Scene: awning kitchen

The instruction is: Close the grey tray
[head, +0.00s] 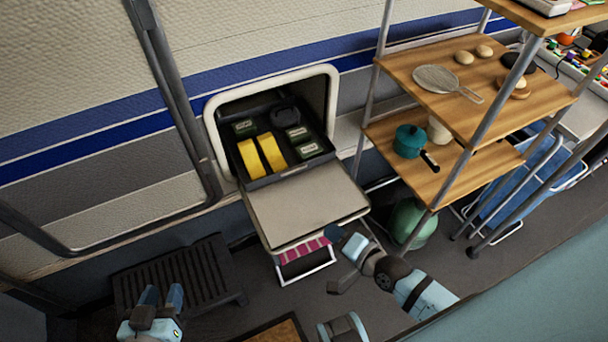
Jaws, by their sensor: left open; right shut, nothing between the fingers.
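My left gripper (160,294) is open and empty at the lower left, over the dark slatted bench, well away from both trays.
A wooden shelf unit (450,185) with metal posts stands to the right, holding a teal pot (408,141). A green gas bottle (411,222) stands below it. A dark slatted bench (195,272) is at the lower left.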

